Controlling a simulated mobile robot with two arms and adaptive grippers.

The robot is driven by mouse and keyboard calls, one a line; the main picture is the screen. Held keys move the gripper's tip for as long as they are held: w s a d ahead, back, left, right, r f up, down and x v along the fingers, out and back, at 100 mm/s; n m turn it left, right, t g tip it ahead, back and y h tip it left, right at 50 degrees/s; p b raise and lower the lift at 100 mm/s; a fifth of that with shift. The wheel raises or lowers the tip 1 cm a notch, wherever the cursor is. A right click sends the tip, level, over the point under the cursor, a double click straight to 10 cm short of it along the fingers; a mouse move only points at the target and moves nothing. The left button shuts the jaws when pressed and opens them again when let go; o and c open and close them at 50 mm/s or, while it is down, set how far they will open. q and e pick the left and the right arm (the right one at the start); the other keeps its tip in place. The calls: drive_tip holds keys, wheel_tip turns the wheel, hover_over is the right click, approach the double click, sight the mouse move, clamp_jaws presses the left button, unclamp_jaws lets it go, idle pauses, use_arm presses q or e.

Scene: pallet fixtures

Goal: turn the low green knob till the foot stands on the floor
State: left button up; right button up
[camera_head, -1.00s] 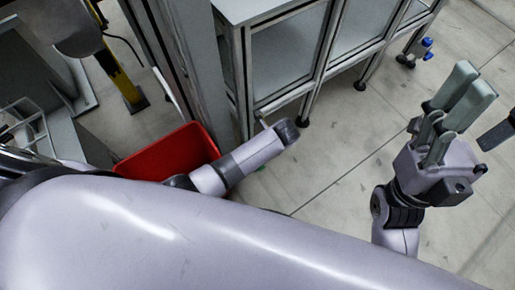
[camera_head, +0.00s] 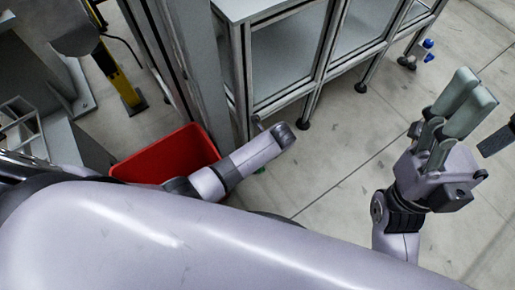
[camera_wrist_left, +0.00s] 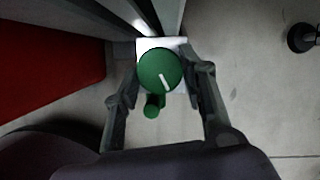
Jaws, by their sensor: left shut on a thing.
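The green knob (camera_wrist_left: 160,68) shows in the left wrist view as a round green disc with a white line. A smaller green stub stands out at its lower side. My left gripper (camera_wrist_left: 162,80) has its fingers on either side of the knob and is shut on it. In the head view my left arm hides that gripper, and only a sliver of green shows below the wrist. The foot under the knob cannot be made out. My right gripper (camera_head: 462,105) is raised over the floor at the right; its fingers overlap, so any gap is hidden.
A red bin (camera_head: 165,155) stands beside my left wrist and also shows in the left wrist view (camera_wrist_left: 50,60). A grey-framed cabinet (camera_head: 290,55) stands on black feet (camera_head: 303,124) behind. A small blue-topped item (camera_head: 428,44) is near the cabinet's far foot.

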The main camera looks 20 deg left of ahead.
use_arm(q)
drive_tip(key=c, duration=0.5)
drive_tip(key=shift+o, duration=0.2)
